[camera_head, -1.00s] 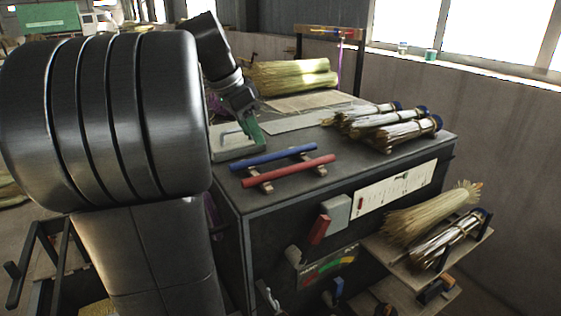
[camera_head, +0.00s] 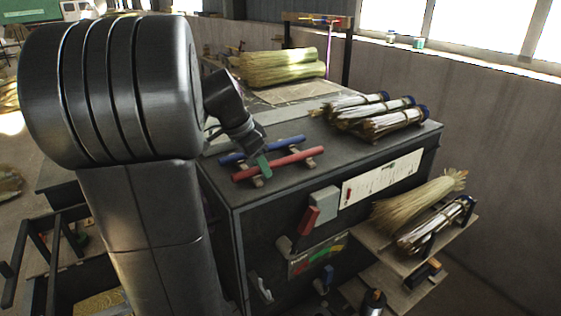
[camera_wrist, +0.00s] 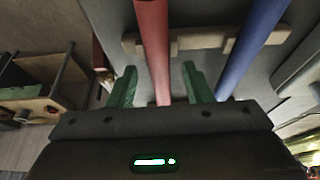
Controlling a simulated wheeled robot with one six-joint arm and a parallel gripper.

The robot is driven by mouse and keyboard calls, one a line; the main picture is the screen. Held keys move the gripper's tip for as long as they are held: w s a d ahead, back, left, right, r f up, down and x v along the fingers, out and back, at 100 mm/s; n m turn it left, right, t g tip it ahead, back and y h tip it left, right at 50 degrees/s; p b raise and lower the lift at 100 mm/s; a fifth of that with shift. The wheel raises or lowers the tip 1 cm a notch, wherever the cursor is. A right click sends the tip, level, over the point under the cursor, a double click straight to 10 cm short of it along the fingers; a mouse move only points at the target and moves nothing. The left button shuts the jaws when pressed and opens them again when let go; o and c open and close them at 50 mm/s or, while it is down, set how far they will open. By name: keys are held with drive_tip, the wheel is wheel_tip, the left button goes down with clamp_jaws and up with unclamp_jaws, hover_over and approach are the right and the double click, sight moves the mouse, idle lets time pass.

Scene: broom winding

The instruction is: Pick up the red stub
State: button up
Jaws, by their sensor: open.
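The red stub (camera_head: 292,160) is a slim red rod resting on small wooden supports on top of the dark cabinet. In the wrist view the red stub (camera_wrist: 152,45) runs lengthwise between the two green fingers. The blue stub (camera_head: 285,145) lies parallel to it, just behind it; in the wrist view the blue stub (camera_wrist: 252,45) passes to the right, outside the right finger. My gripper (camera_wrist: 160,82) is open, its fingers one on each side of the red rod, apart from it. In the head view my gripper (camera_head: 262,166) is at the left part of the rods.
Several tied broom bundles (camera_head: 365,113) lie behind right on the cabinet top (camera_head: 360,150). A pale straw bundle (camera_head: 275,68) lies at the back. A red-handled switch (camera_head: 309,218) is on the cabinet front. A side shelf (camera_head: 400,255) holds more bundles.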

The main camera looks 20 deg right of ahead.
clamp_jaws()
drive_tip(key=shift+r, duration=0.15)
